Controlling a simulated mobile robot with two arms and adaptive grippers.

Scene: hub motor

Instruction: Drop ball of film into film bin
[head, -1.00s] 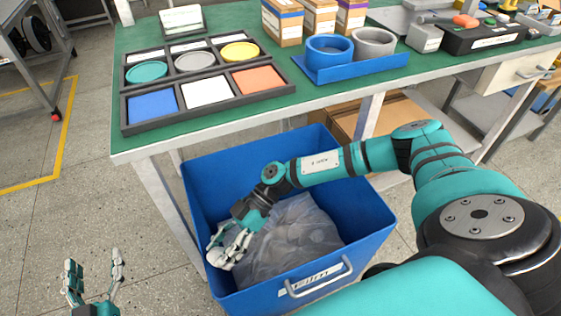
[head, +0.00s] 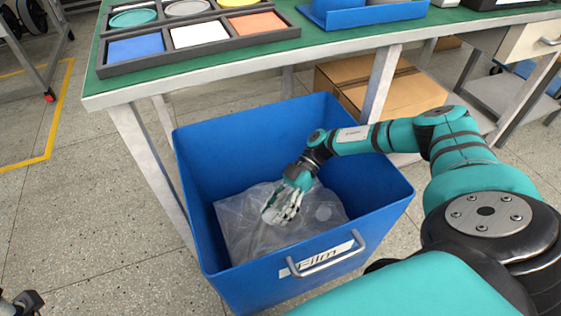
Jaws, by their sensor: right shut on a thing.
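The film bin (head: 378,216) is a blue open-topped box with a "Film" label and a grey handle on its near side. Crumpled clear film (head: 246,232) lies inside it, low down. My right gripper (head: 277,215) reaches down into the bin and is shut on film. I cannot tell the ball's outline from the other film around the fingers. A small dark part of my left gripper (head: 22,303) shows at the bottom left corner. Its fingers are mostly cut off.
A green-topped table (head: 230,62) stands behind the bin. It holds a black sorting tray (head: 196,52) with coloured squares and a blue holder (head: 368,14). A cardboard box (head: 385,90) sits under the table. The floor left of the bin is clear.

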